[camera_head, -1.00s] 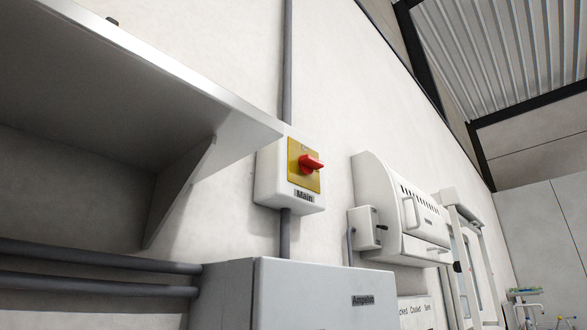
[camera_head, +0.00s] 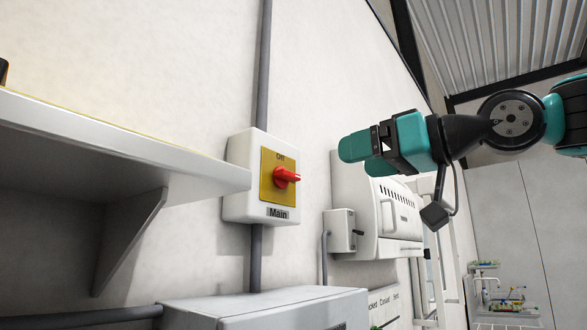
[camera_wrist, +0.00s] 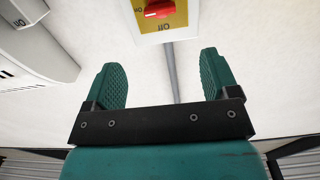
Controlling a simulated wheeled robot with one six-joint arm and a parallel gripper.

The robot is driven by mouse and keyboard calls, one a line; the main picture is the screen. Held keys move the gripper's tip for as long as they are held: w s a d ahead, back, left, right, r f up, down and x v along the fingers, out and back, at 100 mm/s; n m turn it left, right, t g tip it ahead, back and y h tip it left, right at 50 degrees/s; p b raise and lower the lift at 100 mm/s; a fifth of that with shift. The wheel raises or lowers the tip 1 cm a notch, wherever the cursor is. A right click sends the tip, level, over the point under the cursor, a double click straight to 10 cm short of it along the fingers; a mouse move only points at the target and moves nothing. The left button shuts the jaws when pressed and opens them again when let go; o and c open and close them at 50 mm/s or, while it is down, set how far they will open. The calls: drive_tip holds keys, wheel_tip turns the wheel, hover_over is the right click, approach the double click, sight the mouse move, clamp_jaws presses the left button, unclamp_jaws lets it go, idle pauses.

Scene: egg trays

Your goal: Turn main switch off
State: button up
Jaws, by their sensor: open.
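The main switch box (camera_head: 245,178) is white and fixed to the wall, with a "Main" label under a yellow plate (camera_head: 269,192). Its red knob (camera_head: 285,177) points sideways to the right in the head view, with "Off" written above it. My gripper (camera_head: 357,153) is teal and stands to the right of the switch, apart from it. In the wrist view the open, empty fingers (camera_wrist: 163,78) face the wall, and the red knob (camera_wrist: 159,8) shows at the top edge, beyond the fingertips. The box is partly cut off there.
A white shelf (camera_head: 110,130) on a bracket juts out left of the switch. A grey cabinet (camera_head: 265,309) stands below it. A white wall machine (camera_head: 375,215) with a small box (camera_head: 340,232) is to the right. A conduit (camera_head: 264,60) runs above the switch.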

sight(292, 175)
drive_tip(key=p+x, duration=0.5)
drive_tip(key=x, duration=0.7)
drive_tip(key=shift+w+a+r, duration=0.15)
drive_tip(key=shift+w+a, duration=0.05)
drive_tip(key=shift+a, duration=0.05)
drive_tip(key=shift+p+x, duration=0.35)
drive_tip(key=shift+x, duration=0.4)
drive_tip(key=shift+c, duration=0.2)
drive_tip(key=c, duration=0.9)
